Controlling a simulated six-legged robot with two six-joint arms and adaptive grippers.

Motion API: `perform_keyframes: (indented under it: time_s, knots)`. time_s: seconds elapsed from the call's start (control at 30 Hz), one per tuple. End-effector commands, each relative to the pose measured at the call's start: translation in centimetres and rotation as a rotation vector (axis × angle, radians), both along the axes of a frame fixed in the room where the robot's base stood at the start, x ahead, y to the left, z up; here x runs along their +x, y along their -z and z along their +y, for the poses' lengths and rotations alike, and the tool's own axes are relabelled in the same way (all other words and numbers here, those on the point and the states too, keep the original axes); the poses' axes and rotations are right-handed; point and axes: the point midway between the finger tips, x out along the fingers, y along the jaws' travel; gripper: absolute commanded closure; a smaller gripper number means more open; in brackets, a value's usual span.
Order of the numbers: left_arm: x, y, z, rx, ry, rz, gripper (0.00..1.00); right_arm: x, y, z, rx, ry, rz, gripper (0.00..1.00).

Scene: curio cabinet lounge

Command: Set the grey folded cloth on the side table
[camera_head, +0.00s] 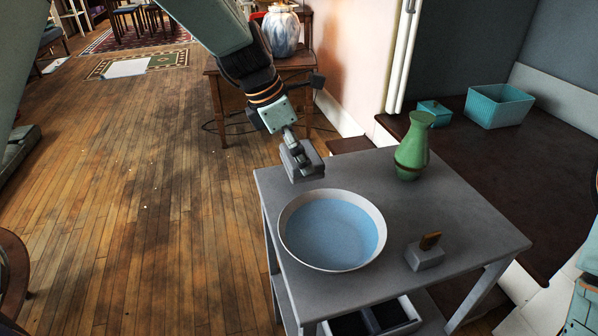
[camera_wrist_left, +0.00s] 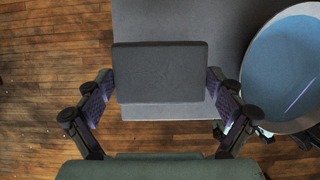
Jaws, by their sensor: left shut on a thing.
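The grey folded cloth (camera_head: 304,165) is a small flat block in the head view, over the back left corner of the grey side table (camera_head: 468,228). My left gripper (camera_head: 293,146) is shut on it from above. In the left wrist view the cloth (camera_wrist_left: 160,72) sits between the two fingers of my left gripper (camera_wrist_left: 161,84), with the table top (camera_wrist_left: 180,22) behind it. I cannot tell whether the cloth touches the table. My right gripper is not in view.
A white basin of blue water (camera_head: 332,230) stands on the table just in front of the cloth. The middle back is bare.

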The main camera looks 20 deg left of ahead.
Motion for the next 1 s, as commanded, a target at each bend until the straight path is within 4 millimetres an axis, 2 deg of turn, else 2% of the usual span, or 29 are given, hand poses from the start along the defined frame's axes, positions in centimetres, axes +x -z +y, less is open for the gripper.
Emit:
perform_keyframes:
  time_s: [0.03, 0.1, 0.2, 0.23, 0.27, 0.43, 0.47, 0.53, 0.87, 1.0]
  knots:
    - [-0.1, 1.3, 0.0, 0.0, -0.001, 0.004, 0.57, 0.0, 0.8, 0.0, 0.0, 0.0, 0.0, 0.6]
    - [-0.1, 2.5, 0.0, -0.001, 0.001, 0.004, 0.57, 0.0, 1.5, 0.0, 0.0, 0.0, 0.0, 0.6]
    - [-0.1, 3.7, 0.0, 0.0, 0.0, 0.003, 0.57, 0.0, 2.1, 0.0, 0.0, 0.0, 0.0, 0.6]
    - [-0.1, 3.8, 0.0, 0.001, 0.001, 0.003, 0.57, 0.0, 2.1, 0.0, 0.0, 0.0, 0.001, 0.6]
    - [-0.1, 3.8, 0.0, 0.0, -0.001, 0.002, 0.64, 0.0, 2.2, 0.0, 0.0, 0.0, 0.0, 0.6]
    - [-0.1, 3.7, 0.0, 0.001, 0.001, 0.003, 0.64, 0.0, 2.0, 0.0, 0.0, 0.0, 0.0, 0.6]
    - [-0.1, 3.7, 0.0, 0.001, 0.001, 0.003, 0.05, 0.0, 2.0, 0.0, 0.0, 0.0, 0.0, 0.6]
    - [-0.1, 3.7, 0.0, 0.001, 0.001, 0.003, 0.0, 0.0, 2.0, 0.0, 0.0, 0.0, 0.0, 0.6]
    - [-0.1, 3.6, 0.0, 0.0, 0.001, 0.002, 0.0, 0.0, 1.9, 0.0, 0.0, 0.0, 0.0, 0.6]
    - [-0.2, 2.5, 0.3, -0.001, 0.0, 0.002, 0.0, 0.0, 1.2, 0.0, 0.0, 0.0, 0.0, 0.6]
